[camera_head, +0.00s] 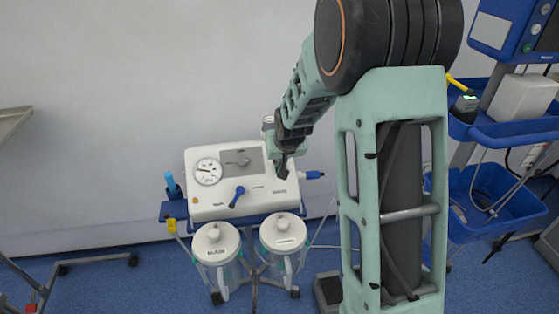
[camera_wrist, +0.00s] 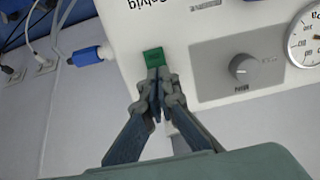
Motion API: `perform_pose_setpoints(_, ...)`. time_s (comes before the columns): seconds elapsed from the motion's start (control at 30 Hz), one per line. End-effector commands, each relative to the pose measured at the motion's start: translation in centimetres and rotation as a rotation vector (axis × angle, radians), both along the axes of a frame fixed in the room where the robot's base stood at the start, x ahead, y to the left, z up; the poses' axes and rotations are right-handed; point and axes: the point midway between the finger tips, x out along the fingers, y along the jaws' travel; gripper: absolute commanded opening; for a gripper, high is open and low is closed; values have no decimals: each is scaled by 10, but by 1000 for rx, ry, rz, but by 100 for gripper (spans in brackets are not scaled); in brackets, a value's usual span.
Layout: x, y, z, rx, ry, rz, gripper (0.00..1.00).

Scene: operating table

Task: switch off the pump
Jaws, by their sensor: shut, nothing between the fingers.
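The pump (camera_head: 262,205) is a white box on a stand, with a round gauge, a grey knob panel and a blue lever on its face. In the wrist view, a green switch (camera_wrist: 153,57) sits near the pump's edge. My gripper (camera_wrist: 158,78) is shut and empty, with its fingertips right at the switch and overlapping its lower edge in the picture. I cannot tell whether they touch it. In the head view my gripper (camera_head: 283,174) is over the right part of the pump, and the switch is hidden there.
The grey knob (camera_wrist: 243,68) and gauge (camera_wrist: 308,38) are beside the switch. A blue connector (camera_head: 313,175) sticks out at the pump's right side. Two lidded jars (camera_head: 216,250) hang below. A blue trolley (camera_head: 510,130) stands at the right.

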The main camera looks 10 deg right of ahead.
Motion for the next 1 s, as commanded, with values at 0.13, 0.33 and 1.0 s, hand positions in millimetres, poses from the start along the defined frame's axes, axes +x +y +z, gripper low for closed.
perform_pose_setpoints(0.13,1,0,-2,0,0,0,0)
perform_pose_setpoints(0.33,9,0,-5,0,20,0,0)
perform_pose_setpoints(1.0,-7,0,-11,0,19,0,0)
